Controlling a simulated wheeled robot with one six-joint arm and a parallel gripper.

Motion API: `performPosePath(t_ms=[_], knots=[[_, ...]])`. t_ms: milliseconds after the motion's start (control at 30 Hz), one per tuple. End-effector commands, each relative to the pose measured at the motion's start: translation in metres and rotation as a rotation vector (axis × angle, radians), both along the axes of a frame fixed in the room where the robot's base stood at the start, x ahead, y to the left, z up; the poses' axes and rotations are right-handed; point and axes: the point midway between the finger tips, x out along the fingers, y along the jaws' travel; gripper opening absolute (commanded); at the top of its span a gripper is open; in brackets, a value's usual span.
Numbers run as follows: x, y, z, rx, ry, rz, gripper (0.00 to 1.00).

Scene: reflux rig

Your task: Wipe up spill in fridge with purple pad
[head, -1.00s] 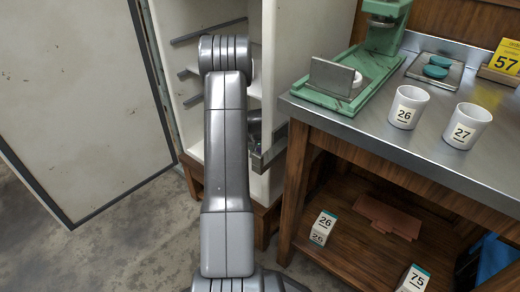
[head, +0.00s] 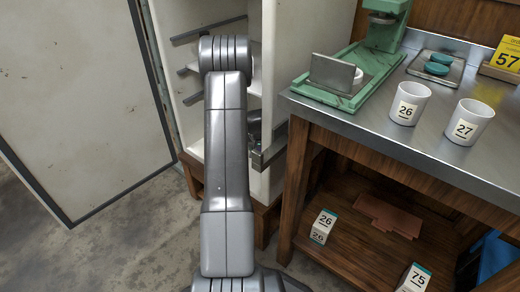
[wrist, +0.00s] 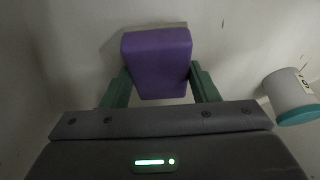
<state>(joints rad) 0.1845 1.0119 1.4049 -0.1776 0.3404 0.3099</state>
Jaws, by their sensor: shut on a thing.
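The purple pad (wrist: 156,58) is held between the green fingers of my gripper (wrist: 160,82) in the wrist view. It faces a pale surface just beyond it; I cannot tell whether the two touch. The fridge (head: 284,60) is the white cabinet behind my arm in the head view, with its door (head: 75,95) swung wide open to the left. My arm reaches into it and hides much of the inside. The pad cannot be made out in the head view. I see no clear spill in either view.
A pale jar with a teal end (wrist: 291,97) is close on the right in the wrist view. Shelf rails (head: 205,32) line the fridge's left wall. A steel-topped bench (head: 440,135) stands to the right, with white cups 26 (head: 409,104) and 27 (head: 467,122).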

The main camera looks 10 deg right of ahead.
Motion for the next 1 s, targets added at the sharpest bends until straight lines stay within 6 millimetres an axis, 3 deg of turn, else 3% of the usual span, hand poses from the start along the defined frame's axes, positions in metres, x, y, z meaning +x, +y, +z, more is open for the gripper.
performPosePath(t_ms=[467, 1000], knots=[[-0.001, 0.002, -0.005, 0.0, 0.0, 0.001, 0.36], [-0.025, 0.032, -0.003, -0.001, -0.001, 0.001, 0.36]])
